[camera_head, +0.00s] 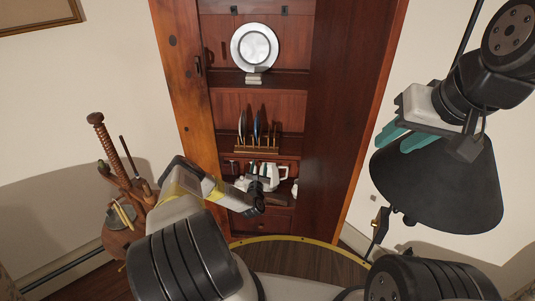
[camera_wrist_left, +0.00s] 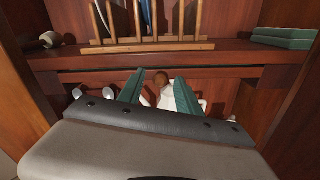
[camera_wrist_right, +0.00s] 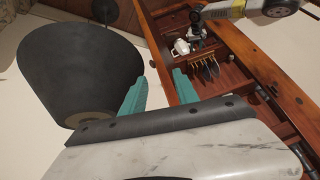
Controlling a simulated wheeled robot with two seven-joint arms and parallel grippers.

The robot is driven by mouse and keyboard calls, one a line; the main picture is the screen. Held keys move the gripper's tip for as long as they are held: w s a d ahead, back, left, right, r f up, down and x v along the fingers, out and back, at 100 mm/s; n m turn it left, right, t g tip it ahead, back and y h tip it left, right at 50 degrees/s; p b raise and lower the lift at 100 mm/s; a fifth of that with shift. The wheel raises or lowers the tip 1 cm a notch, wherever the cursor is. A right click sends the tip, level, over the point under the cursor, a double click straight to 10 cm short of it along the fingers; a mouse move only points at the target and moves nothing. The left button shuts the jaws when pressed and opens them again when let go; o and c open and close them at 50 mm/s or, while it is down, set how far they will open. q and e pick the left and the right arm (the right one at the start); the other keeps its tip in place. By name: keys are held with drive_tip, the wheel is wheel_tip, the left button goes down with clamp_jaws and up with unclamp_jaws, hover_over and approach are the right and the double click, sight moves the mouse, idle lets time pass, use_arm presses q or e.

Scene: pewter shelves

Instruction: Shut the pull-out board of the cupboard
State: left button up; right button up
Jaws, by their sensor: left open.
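The tall reddish-brown wooden cupboard (camera_head: 340,110) stands open-fronted ahead of me. In the left wrist view, a thin wooden strip (camera_wrist_left: 230,73) runs just under the rack shelf's edge. It may be the pull-out board's front; I cannot tell how far out it is. My left gripper (camera_head: 256,182) is at the cupboard's lower opening. Its teal fingers (camera_wrist_left: 160,88) are apart, below the strip, with nothing held. A white pot with a brown knob (camera_wrist_left: 188,80) is behind them. My right gripper (camera_head: 402,137) is open and empty, well right of the cupboard.
A wooden plate rack (camera_head: 257,150) stands on the middle shelf, with a silver plate (camera_head: 254,47) above. A white jug (camera_head: 271,175) is in the lower compartment. A dark lampshade (camera_head: 438,190) is beneath my right gripper. A round wooden stand (camera_head: 122,240) is at left.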

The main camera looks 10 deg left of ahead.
use_arm(q)
drive_tip(key=shift+s, duration=0.1)
drive_tip(key=s+d, duration=0.1)
drive_tip(key=s, duration=0.6)
drive_tip(key=shift+s, duration=0.3)
